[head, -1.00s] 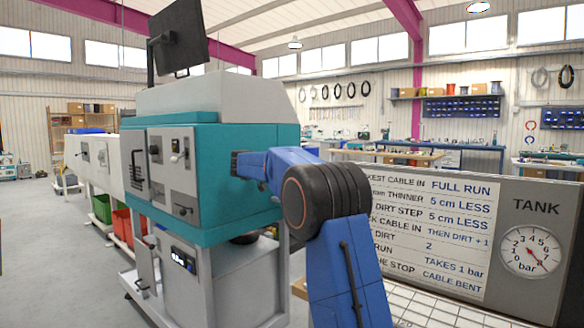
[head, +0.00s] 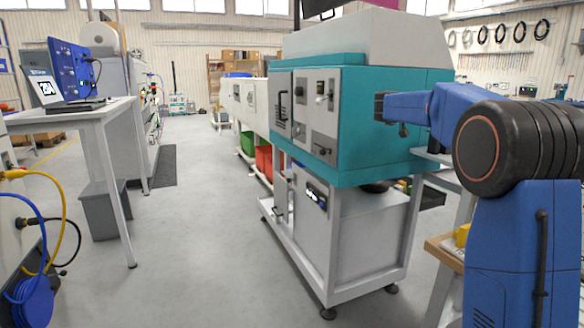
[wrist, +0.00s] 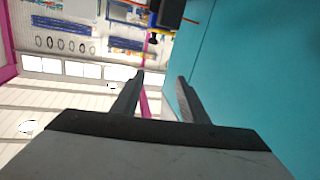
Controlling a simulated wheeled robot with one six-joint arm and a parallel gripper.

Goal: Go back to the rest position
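My gripper (wrist: 161,76) shows in the wrist view with its two grey fingers apart and nothing between them. The teal side of the machine (wrist: 245,60) fills the right of that view, beside the fingers; I cannot tell the gap. In the head view, my blue arm reaches left from its black joint, and its dark far end overlaps the teal machine (head: 362,140). The fingers cannot be made out there.
A white table (head: 75,115) with a blue panel (head: 75,68) stands at left, a grey bin (head: 100,212) beneath it. Yellow and blue cables (head: 35,225) hang at lower left. Grey floor (head: 195,240) is clear between table and machine. Green and red crates (head: 263,157) sit behind.

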